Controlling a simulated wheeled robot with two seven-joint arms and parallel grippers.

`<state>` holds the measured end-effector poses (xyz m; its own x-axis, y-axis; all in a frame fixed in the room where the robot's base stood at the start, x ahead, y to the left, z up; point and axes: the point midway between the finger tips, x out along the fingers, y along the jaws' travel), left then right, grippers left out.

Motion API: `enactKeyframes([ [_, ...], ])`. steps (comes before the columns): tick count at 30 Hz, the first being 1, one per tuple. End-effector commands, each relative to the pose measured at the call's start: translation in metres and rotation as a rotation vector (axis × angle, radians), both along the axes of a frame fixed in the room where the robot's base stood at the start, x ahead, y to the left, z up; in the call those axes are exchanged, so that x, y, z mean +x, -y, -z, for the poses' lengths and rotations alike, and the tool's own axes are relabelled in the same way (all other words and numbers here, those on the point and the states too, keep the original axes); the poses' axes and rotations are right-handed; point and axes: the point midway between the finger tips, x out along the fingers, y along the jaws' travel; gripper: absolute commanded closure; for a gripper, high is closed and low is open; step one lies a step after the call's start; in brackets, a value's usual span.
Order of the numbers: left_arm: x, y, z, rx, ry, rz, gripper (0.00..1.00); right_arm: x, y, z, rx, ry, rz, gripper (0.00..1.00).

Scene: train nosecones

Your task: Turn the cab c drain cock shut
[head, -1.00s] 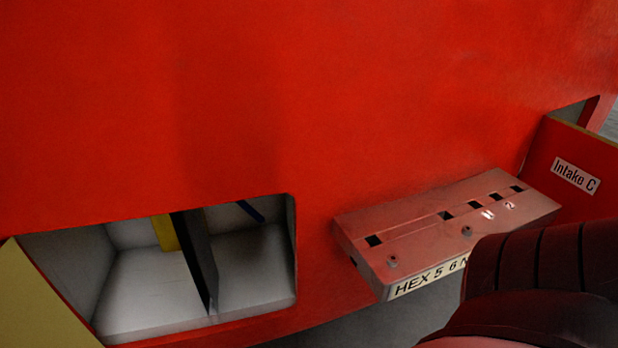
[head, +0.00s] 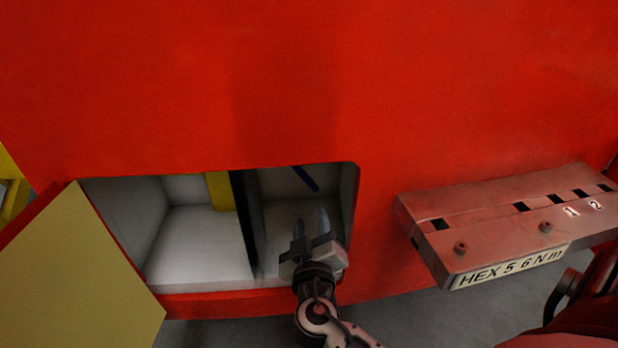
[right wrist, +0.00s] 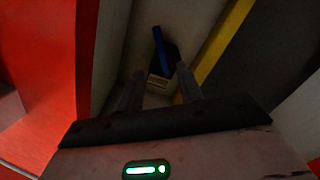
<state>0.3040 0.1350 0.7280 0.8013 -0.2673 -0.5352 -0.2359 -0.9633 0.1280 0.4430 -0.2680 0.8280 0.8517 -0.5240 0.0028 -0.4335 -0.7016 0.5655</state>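The drain cock's blue handle (head: 305,178) shows at the back of the right-hand compartment of an open recess in the red cab side. It slants down to the right in the head view. The right wrist view shows the blue handle (right wrist: 160,48) above a small pale label (right wrist: 158,82), too small to read. My right gripper (head: 310,226) is at the mouth of this compartment, fingers pointing in, apart and empty. In the right wrist view its fingers (right wrist: 159,86) stand either side of the label, short of the handle. My left gripper is not in view.
A dark divider (head: 246,225) with a yellow strip (head: 219,191) to its left splits the recess. An open door flap (head: 85,275) hangs at the left. A tool rack (head: 510,215) marked HEX 5 6 N m juts out at the right.

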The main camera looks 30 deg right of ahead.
Motion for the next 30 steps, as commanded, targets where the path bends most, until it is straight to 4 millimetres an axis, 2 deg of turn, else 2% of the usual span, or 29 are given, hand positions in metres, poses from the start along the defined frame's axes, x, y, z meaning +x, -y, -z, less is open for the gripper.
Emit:
enactKeyframes([
  [18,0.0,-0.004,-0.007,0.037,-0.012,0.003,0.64,0.106,0.065,-0.003,-0.002,-0.001,0.0,0.64],
  [24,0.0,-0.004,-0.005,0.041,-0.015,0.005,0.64,0.123,0.076,-0.001,-0.001,-0.002,-0.002,0.64],
  [30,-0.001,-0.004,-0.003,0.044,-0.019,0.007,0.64,0.127,0.078,0.0,0.001,-0.002,-0.002,0.64],
])
